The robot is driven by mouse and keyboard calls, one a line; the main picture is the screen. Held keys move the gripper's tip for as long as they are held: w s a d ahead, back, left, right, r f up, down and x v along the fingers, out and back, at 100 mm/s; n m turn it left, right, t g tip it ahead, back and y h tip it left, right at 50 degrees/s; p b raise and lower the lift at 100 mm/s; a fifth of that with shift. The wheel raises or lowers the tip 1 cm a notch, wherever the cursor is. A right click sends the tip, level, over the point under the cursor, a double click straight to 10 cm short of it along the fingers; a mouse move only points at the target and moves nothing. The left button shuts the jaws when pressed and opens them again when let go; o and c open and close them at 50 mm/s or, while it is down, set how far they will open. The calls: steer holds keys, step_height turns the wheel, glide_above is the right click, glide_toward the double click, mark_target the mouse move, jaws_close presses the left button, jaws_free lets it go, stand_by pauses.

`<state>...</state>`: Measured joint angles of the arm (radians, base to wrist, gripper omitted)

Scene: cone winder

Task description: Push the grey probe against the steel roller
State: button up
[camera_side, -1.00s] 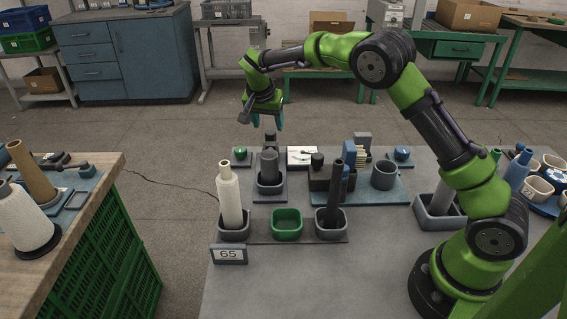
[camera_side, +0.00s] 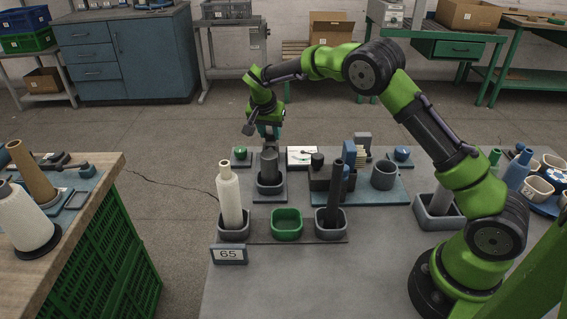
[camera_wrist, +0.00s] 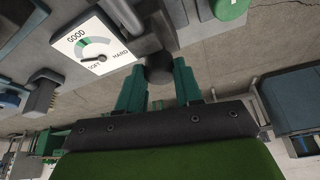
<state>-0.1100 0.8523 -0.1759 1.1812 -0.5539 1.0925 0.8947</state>
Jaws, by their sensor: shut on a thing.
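The steel roller (camera_side: 269,168) is a grey cylinder standing upright in a dark tray near the middle of the side view. The grey probe (camera_side: 270,143) is behind it, partly hidden by the roller and my fingers. My gripper (camera_side: 268,133) is low at the probe, with its teal fingers pointing down. In the wrist view my gripper (camera_wrist: 159,84) is shut on the probe, whose dark round end (camera_wrist: 159,68) shows between the fingers. I cannot tell whether the probe touches the roller.
A gauge (camera_side: 301,155) marked GOOD, SOFT and HARD lies right of the roller; its needle is near SOFT in the wrist view (camera_wrist: 95,45). A green dome (camera_side: 240,153) is to the left. In front are a cream cone (camera_side: 230,197) and a green tray (camera_side: 287,222).

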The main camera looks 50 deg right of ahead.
mark_target(271, 143)
jaws_close()
steer(key=shift+s+a, duration=1.2)
steer(key=o, duration=1)
jaws_free()
steer(key=shift+c, duration=0.2)
steer(key=shift+r, duration=0.1)
steer(key=v, duration=1.6)
steer(key=shift+r, duration=0.4)
steer(key=shift+w, duration=0.1)
